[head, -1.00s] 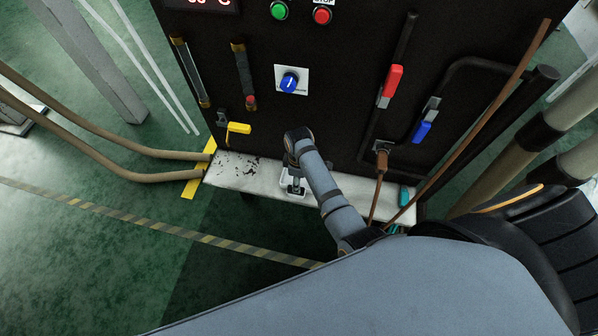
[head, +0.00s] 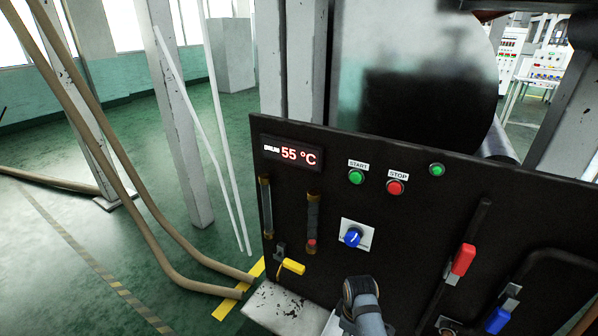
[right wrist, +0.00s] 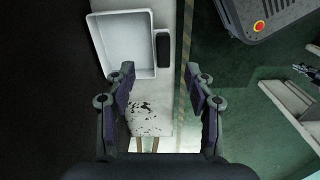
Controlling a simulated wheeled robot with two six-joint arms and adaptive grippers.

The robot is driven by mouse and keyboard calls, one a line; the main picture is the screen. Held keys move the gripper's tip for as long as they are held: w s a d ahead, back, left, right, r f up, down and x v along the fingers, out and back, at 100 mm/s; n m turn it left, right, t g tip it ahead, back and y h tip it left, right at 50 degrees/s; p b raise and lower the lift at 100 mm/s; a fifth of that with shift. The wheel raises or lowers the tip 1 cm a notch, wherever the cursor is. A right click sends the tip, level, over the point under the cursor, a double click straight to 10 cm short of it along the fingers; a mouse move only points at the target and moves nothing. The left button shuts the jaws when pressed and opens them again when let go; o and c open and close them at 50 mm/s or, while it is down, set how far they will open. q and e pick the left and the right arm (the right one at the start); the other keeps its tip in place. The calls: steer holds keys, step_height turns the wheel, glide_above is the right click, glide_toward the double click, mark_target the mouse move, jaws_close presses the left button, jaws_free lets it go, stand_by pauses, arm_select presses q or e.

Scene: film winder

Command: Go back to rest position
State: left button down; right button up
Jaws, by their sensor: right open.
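My right gripper (right wrist: 162,84) is open in the right wrist view, with nothing between its fingers. It is over the white chipped ledge (right wrist: 152,112). A white rectangular tray (right wrist: 122,45) lies on the ledge at the upper left, with a small dark object (right wrist: 163,46) beside it. In the head view only a part of my right arm shows at the bottom centre, in front of the black control panel (head: 400,225); its fingers are hidden there. My left gripper is not in view.
The panel carries a 55 °C display (head: 298,154), green START (head: 356,177) and red STOP (head: 396,187) buttons, a blue knob (head: 353,237), and yellow (head: 292,267), red (head: 463,260) and blue (head: 496,320) handles. Brown hoses (head: 150,225) run at the left. Green floor (head: 60,290) is open there.

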steer(key=s+d+r+m+t, duration=0.2)
steer(key=s+d+r+m, duration=0.25)
steer(key=s, duration=0.25)
steer(key=s+d+r+m+t, duration=0.25)
steer(key=s+r+m, duration=0.25)
steer(key=s, duration=0.3)
step_height(320, 180, down, 26)
steer(key=s+d+g+h, duration=0.1)
steer(key=s+d+g, duration=0.1)
steer(key=d, duration=0.1)
steer(key=s+f+g, duration=0.1)
steer(key=s+f, duration=1.5)
steer(key=s, duration=0.2)
steer(key=shift+s+d+f, duration=0.15)
steer(key=shift+s+d, duration=0.2)
steer(key=shift+s, duration=0.05)
steer(key=shift+m+g, duration=0.25)
